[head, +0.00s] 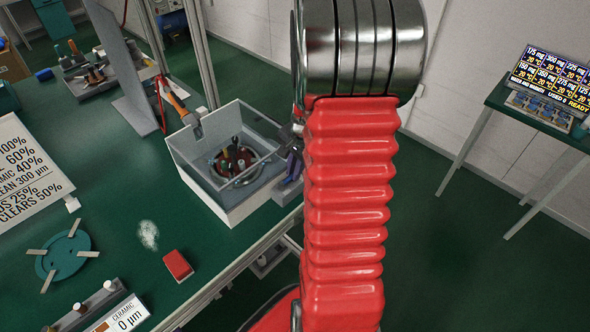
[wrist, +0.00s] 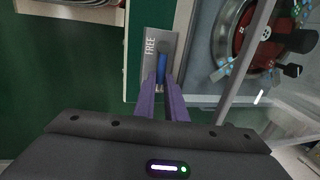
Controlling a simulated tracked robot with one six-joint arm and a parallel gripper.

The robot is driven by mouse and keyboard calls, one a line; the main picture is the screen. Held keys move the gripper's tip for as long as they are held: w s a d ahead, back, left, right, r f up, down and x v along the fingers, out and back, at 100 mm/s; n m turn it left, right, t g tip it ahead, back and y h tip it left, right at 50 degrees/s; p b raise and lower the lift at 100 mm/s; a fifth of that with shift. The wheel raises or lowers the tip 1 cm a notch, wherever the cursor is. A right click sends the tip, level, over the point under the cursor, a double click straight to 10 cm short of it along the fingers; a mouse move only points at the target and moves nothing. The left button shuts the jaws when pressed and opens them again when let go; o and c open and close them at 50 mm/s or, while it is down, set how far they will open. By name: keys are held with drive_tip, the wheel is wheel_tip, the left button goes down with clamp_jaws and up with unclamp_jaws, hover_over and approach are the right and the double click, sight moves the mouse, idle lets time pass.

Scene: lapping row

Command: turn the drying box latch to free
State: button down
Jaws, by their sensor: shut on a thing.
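The drying box (head: 200,181) is a pale open-looking box on the green bench in the head view, with a round red fitting inside. Its wall edge and interior also show at right in the wrist view (wrist: 203,45). The latch plate (wrist: 150,75) is grey, beside the box, and reads FREE near its far end. The blue latch lever (wrist: 161,68) lies along the plate. My gripper (wrist: 162,84), with purple fingers, is shut on the lever's near end, hiding that end. In the head view my gripper (head: 292,164) is partly hidden by my red arm.
An orange-handled tool (head: 177,104) stands at the box's back left corner. A red block (head: 178,265) and a teal disc (head: 66,255) lie on the bench at front left. A screen table (head: 540,118) stands far right, with open floor between.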

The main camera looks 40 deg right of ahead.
drive_tip(key=shift+d, duration=0.1)
drive_tip(key=shift+m, duration=0.3)
drive_tip(key=shift+s+a+m+h, duration=0.15)
drive_tip(key=shift+s+m, duration=0.2)
drive_tip(key=shift+m, duration=0.4)
drive_tip(key=shift+s+a+m+h, duration=0.15)
drive_tip(key=shift+s+m, duration=0.2)
drive_tip(key=shift+m, duration=0.4)
drive_tip(key=m, duration=0.2)
drive_tip(key=s+a+m, duration=0.1)
drive_tip(key=m, duration=0.1)
drive_tip(key=shift+s+h, duration=0.15)
drive_tip(key=shift+h, duration=0.15)
drive_tip(key=shift+s+a+m+g+h, duration=0.15)
drive_tip(key=shift+a+m, duration=0.1)
drive_tip(key=shift+m, duration=0.5)
drive_tip(key=shift+s+a+m+g+h, duration=0.1)
drive_tip(key=shift+s+a+m+g, duration=0.1)
drive_tip(key=shift+m, duration=0.5)
drive_tip(key=shift+s+a+m+g+h, duration=0.15)
drive_tip(key=shift+a+m, duration=0.1)
drive_tip(key=shift+m, duration=0.5)
drive_tip(key=c, duration=2.1)
unclamp_jaws()
drive_tip(key=shift+s, duration=0.1)
